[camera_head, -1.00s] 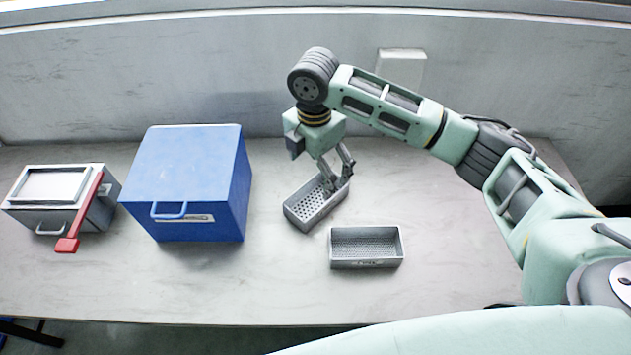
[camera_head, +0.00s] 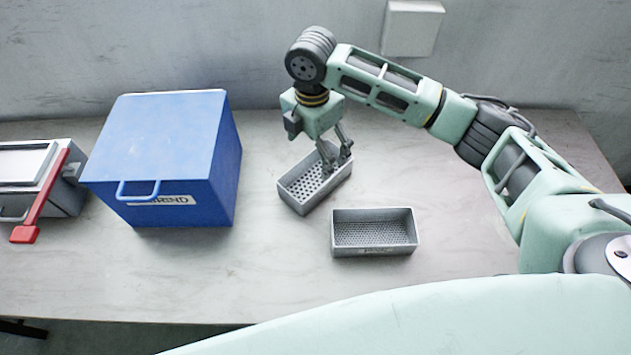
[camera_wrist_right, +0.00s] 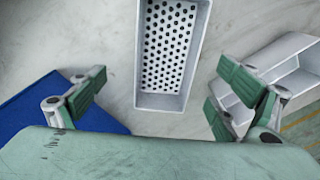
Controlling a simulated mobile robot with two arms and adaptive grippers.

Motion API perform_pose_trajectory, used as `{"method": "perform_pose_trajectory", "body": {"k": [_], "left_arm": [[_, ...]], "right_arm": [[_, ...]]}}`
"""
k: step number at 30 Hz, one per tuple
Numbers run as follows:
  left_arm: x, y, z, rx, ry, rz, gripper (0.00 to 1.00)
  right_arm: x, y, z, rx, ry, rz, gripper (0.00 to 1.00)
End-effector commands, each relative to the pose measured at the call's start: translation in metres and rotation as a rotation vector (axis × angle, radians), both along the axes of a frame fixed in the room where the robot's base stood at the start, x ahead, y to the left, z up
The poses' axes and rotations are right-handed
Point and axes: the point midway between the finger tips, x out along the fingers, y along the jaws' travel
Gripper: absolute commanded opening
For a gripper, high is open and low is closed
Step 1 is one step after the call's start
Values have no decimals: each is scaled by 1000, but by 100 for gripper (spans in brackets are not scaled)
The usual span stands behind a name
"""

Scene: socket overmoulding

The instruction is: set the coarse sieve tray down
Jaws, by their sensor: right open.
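The coarse sieve tray (camera_head: 325,195) is a grey metal tray with large round holes. It appears to rest at an angle on the bench, right of the blue box. My right gripper (camera_head: 337,168) is over the tray's far right end, pointing down, with its fingers apart. In the right wrist view the coarse tray (camera_wrist_right: 168,101) lies ahead, between the lines of the spread fingers, and no pad visibly grips it. The gripper (camera_wrist_right: 163,92) there shows bare pads. My left gripper is out of view.
A finer-holed tray (camera_head: 375,249) stands close by, front right. The blue lidded box (camera_head: 165,150) with a handle stands left. A grey box (camera_head: 62,199) with a red lever (camera_head: 43,198) is at the far left. The bench (camera_head: 270,270) is clear in front.

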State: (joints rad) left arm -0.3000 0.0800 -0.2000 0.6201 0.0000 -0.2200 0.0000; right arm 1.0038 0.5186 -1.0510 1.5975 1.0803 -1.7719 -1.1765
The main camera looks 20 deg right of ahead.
Motion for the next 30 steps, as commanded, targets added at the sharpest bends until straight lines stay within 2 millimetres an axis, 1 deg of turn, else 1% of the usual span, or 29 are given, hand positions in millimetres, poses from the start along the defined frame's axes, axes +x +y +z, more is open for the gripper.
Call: {"method": "perform_pose_trajectory", "body": {"k": [8, 12, 16, 19, 25, 30], "left_arm": [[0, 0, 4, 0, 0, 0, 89], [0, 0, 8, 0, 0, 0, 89], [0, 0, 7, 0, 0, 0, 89], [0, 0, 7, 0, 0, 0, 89], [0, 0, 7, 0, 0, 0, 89], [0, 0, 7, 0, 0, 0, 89]], "right_arm": [[-4, -2, -31, -1, 4, -1, 92], [-9, -5, -52, -2, 5, -1, 92], [-8, -4, -68, -2, 1, 0, 92], [-8, -4, -73, -1, 0, 1, 92], [-8, -4, -73, -1, 0, 1, 92], [-8, -4, -73, -1, 0, 1, 77]]}}
